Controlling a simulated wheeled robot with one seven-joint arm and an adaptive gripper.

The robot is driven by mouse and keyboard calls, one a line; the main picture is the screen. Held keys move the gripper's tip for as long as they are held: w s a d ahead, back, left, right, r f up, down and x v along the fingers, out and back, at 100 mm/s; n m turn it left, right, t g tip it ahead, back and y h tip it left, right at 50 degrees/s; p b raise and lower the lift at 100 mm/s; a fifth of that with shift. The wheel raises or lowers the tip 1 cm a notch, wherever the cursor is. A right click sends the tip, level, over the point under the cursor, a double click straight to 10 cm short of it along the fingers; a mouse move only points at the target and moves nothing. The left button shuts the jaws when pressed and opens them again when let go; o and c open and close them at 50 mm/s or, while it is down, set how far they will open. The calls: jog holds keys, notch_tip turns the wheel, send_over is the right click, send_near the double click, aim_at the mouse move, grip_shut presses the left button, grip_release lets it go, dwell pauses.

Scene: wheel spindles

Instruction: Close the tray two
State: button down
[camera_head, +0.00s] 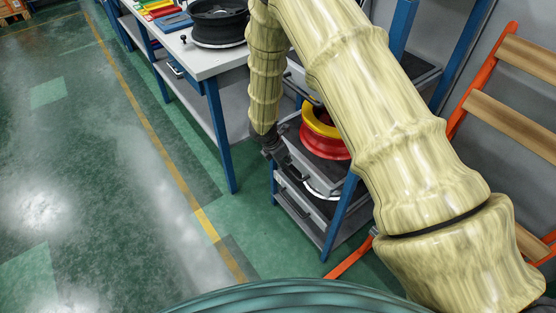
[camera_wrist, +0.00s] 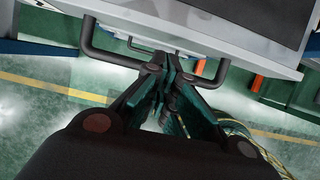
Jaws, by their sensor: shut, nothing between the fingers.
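A blue-framed rack of grey trays stands at the centre of the head view. One tray (camera_head: 300,162) carries a red and yellow wheel (camera_head: 325,145); my arm partly hides both. Another tray (camera_head: 302,201) lies below it. My gripper (camera_head: 271,147) is at the front of the wheel-bearing tray. In the wrist view, my gripper (camera_wrist: 170,70) is shut and empty, with its fingertips at the middle of a black bar handle (camera_wrist: 112,55) on a grey tray front (camera_wrist: 170,30). Whether they touch the handle is unclear. I cannot read any tray number.
A workbench (camera_head: 212,62) with a black wheel (camera_head: 217,22) stands left of the rack. An orange-framed rack with wooden slats (camera_head: 515,98) is at the right. The green floor (camera_head: 110,160) at the left is clear, with a yellow line.

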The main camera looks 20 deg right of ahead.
aim_at(299, 156)
jog(key=shift+w+d, duration=0.25)
jog(key=shift+d, duration=0.4)
jog(key=shift+w+d+p, duration=0.15)
jog(key=shift+w+d, duration=0.15)
jog(key=shift+d, duration=0.45)
jog(key=shift+w+d+p, duration=0.1)
jog(key=shift+w+d, duration=0.15)
jog(key=shift+d, duration=0.55)
jog(key=shift+w+d+p, duration=0.15)
jog(key=shift+w+d, duration=0.15)
jog(key=shift+d, duration=0.45)
